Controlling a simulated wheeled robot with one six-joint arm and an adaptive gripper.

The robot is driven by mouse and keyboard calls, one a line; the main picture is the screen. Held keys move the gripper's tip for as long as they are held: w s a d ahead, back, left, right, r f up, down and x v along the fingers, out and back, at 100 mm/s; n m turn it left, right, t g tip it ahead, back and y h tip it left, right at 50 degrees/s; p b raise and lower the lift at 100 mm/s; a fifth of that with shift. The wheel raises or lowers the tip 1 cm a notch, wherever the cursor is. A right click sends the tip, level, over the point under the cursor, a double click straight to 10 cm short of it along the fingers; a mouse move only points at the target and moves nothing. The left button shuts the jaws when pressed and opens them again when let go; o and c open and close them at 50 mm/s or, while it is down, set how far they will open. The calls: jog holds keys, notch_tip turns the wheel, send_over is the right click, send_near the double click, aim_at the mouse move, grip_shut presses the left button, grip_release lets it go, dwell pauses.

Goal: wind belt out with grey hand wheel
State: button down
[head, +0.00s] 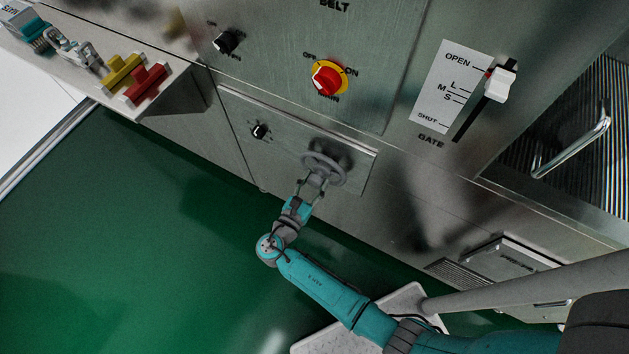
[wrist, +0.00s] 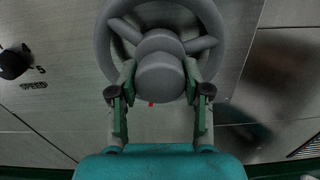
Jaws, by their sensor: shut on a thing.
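The grey hand wheel (head: 324,168) stands out from the lower front panel of the steel machine. In the wrist view the wheel (wrist: 107,42) shows its rim, its spokes and a round grey knob or hub (wrist: 160,78) at the front. My gripper (head: 312,184) reaches the wheel from below and in front. In the wrist view my gripper (wrist: 160,84) has one finger on each side of the round grey part, shut on it. The fingertips are partly hidden against the wheel. The belt is not in view; only the label BELT (head: 334,4) shows at the top.
A black speed knob (head: 260,131) is left of the wheel. Above are a red and yellow switch (head: 328,79) and another black knob (head: 226,42). A gate slider (head: 499,84) and a metal handle (head: 577,148) are at right. A shelf (head: 185,88) juts out at left. Green floor is open below.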

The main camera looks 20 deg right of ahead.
jog(key=n, duration=0.7)
jog(key=shift+n, duration=0.4)
jog(key=n, duration=0.3)
jog(key=shift+n, duration=2)
jog(key=c, duration=0.5)
grip_release()
